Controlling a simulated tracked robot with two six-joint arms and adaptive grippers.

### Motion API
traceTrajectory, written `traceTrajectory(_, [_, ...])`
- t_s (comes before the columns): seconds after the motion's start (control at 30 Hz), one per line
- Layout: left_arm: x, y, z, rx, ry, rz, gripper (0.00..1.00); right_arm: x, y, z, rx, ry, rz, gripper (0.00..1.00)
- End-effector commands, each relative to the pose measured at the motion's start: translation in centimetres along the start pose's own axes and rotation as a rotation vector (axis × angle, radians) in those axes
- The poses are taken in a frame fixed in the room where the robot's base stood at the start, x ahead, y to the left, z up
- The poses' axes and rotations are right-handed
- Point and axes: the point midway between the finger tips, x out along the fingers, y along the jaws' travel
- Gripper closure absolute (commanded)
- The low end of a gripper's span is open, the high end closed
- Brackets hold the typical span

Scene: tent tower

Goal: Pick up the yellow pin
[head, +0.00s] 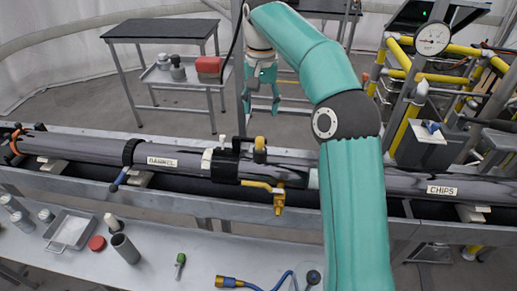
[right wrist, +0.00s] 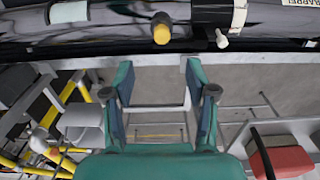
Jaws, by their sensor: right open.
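The yellow pin (head: 259,143) stands upright by a black clamp (head: 224,163) on the long dark barrel pipe (head: 80,150). In the right wrist view the yellow pin (right wrist: 161,32) shows as a round yellow end near the top, beyond my fingertips. My right gripper (head: 261,101) hangs behind the pipe, beyond and above the pin in the head view. Its teal fingers are spread and empty, and in the right wrist view my right gripper (right wrist: 161,72) shows a clear gap between them. My left gripper is not in view.
A yellow valve fitting (head: 279,198) sticks out in front of the pipe. The metal trough (head: 70,178) carries the pipe. A front bench (head: 150,262) holds a tray, jars and a blue hose. A cart with a red box (head: 209,66) stands behind. Yellow piping and a gauge (head: 432,39) are at right.

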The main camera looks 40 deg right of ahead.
Motion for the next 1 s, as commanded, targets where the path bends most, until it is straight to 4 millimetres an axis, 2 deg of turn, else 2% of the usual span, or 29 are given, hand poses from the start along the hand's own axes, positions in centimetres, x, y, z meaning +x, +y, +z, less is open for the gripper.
traceTrajectory(0.03, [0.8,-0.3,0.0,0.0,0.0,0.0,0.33,1.7,0.2,0.1,0.003,-0.004,0.003,0.43])
traceTrajectory(0.23, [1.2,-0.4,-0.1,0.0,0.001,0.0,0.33,5.2,0.3,0.0,0.005,-0.005,0.003,0.43])
traceTrajectory(0.57, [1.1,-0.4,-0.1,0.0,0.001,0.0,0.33,7.4,0.2,-0.1,0.006,-0.005,0.003,0.43])
traceTrajectory(0.83, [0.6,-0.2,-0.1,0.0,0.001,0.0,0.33,11.1,0.0,-0.2,0.006,-0.006,0.004,0.43])
traceTrajectory(1.0, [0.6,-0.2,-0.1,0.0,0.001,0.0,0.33,11.8,-0.1,-0.2,0.006,-0.004,0.002,0.43])
